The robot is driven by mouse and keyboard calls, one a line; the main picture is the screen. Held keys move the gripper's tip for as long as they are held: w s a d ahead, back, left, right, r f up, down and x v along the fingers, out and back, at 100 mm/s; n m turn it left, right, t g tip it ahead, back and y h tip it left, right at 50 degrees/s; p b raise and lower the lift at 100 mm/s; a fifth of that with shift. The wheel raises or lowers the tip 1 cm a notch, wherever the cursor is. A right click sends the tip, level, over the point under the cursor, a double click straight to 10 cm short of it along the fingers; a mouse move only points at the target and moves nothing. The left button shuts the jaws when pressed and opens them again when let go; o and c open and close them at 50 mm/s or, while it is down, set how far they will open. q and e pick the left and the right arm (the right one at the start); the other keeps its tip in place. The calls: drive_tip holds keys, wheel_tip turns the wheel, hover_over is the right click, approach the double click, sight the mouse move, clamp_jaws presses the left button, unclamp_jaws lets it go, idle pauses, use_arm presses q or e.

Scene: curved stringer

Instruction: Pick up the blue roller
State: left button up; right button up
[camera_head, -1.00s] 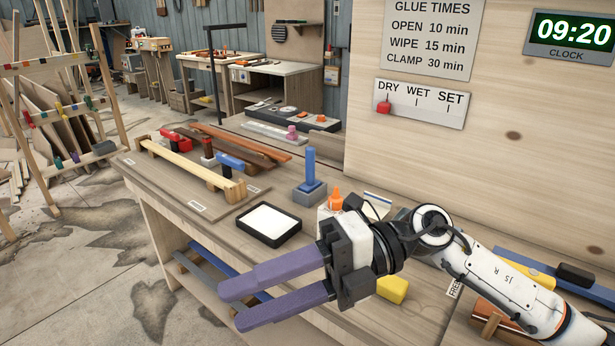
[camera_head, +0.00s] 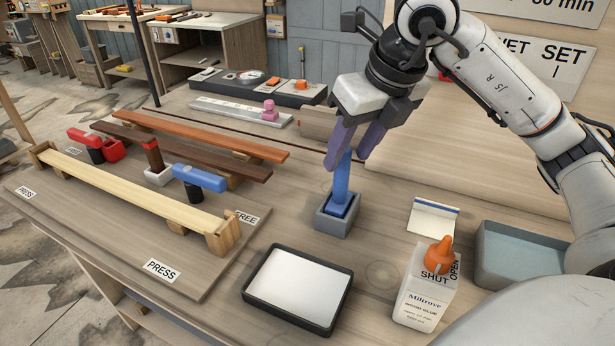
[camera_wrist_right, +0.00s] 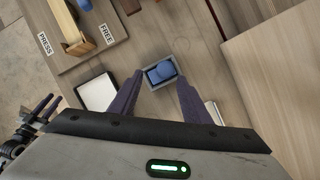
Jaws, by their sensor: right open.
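The blue roller (camera_head: 341,183) stands upright in a small grey holder (camera_head: 333,222) on the bench. My right gripper (camera_head: 349,160) is open above it, pointing down, with its purple fingers on either side of the roller's upper end in the head view. In the right wrist view the roller (camera_wrist_right: 161,71) shows from above, just beyond the open fingertips (camera_wrist_right: 160,82). I cannot tell whether a finger touches it.
A black tray with a white surface (camera_head: 297,289) lies in front of the holder. A glue bottle (camera_head: 424,292) and a grey-blue bin (camera_head: 530,258) stand to the right. A board with wooden strips (camera_head: 130,187) and clamps lies to the left.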

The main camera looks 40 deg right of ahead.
sight(336, 181)
drive_tip(key=shift+w+d+f, duration=0.4)
drive_tip(key=shift+w+d, duration=0.1)
drive_tip(key=shift+w, duration=0.1)
drive_tip(key=x, duration=0.3)
drive_tip(key=shift+s+f+b, duration=0.15)
drive_tip(key=shift+b, duration=0.25)
drive_tip(key=x, duration=0.5)
drive_tip(key=shift+s, duration=0.2)
drive_tip(key=shift+w+f, duration=0.25)
drive_tip(key=shift+f, duration=0.2)
use_arm(q)
drive_tip(key=shift+s+d+f, duration=0.1)
drive_tip(key=shift+f, duration=0.35)
drive_tip(key=shift+s+d+f, duration=0.1)
drive_tip(key=shift+f, duration=0.3)
use_arm(e)
clamp_jaws()
use_arm(q)
drive_tip(key=shift+s+a+r+p, duration=0.25)
drive_tip(key=shift+s+p, duration=0.1)
drive_tip(key=shift+p, duration=0.35)
use_arm(e)
wheel_tip(336, 181, up, 10)
